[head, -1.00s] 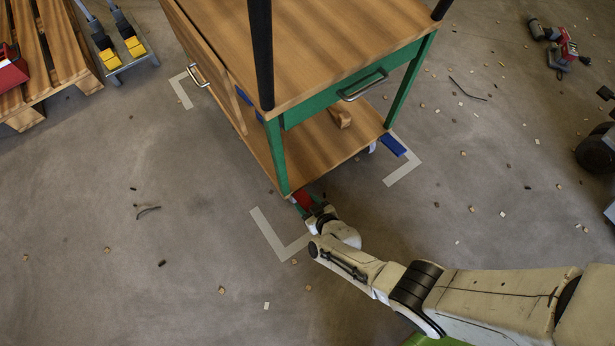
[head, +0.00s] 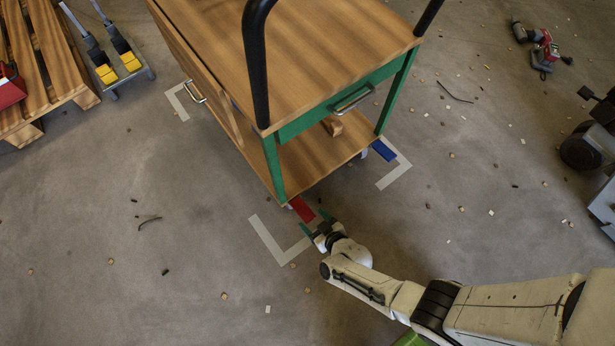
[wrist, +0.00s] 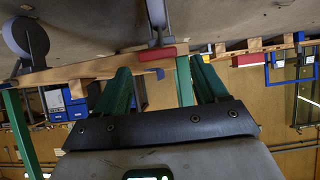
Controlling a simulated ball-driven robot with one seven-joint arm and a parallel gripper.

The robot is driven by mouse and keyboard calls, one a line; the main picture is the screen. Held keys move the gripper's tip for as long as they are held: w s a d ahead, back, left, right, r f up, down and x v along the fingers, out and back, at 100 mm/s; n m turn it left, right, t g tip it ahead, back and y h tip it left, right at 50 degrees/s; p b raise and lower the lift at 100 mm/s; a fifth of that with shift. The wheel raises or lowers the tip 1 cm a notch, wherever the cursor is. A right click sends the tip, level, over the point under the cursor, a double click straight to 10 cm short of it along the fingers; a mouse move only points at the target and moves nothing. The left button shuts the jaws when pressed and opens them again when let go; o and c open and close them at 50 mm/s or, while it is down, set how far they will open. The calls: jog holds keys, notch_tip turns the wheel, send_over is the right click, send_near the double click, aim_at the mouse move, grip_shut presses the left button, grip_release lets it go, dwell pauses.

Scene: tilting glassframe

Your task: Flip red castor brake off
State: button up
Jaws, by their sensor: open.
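The red castor brake (head: 302,209) is a flat red pedal that sticks out under the near corner of a wooden cart with a green frame (head: 274,168). In the wrist view, which looks upside down, the red brake (wrist: 155,53) sits on a grey castor (wrist: 154,30). My gripper (head: 316,221) is open and empty, with its green fingertips just in front of the pedal and apart from it. In the wrist view my gripper (wrist: 162,76) has its fingers on either side of the castor, nearer the camera. I cannot tell whether the pedal is up or down.
A blue castor brake (head: 383,150) shows under the cart's right corner. White tape corners (head: 270,240) mark the floor. A pallet (head: 45,60) stands at the upper left, a wheeled machine (head: 585,150) at the right. The floor left of the cart is mostly open.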

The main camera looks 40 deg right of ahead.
jog(key=p+v, duration=0.1)
jog(key=v, duration=0.2)
jog(key=shift+s+r, duration=0.25)
jog(key=shift+s, duration=0.1)
jog(key=shift+w+a, duration=0.1)
jog(key=w+a+r+n+g+y, duration=0.2)
jog(key=w+a+r+g+y, duration=0.15)
jog(key=r, duration=0.55)
jog(key=s+d+r+m+g+h, duration=0.1)
jog(key=s+d+r+g, duration=0.1)
jog(key=s+d+r, duration=0.35)
jog(key=s+d+r+m+g+h, duration=0.1)
jog(key=s+d+r+g, duration=0.15)
jog(key=r, duration=0.65)
jog(key=s+d+r+g+h, duration=0.2)
jog(key=s+d+r, duration=0.25)
jog(key=r, duration=0.25)
notch_tip(320, 180, up, 19)
jog(key=p, duration=1.9)
jog(key=shift+s+a+p, duration=0.35)
jog(key=shift+s+a, duration=0.05)
jog(key=shift+s, duration=0.05)
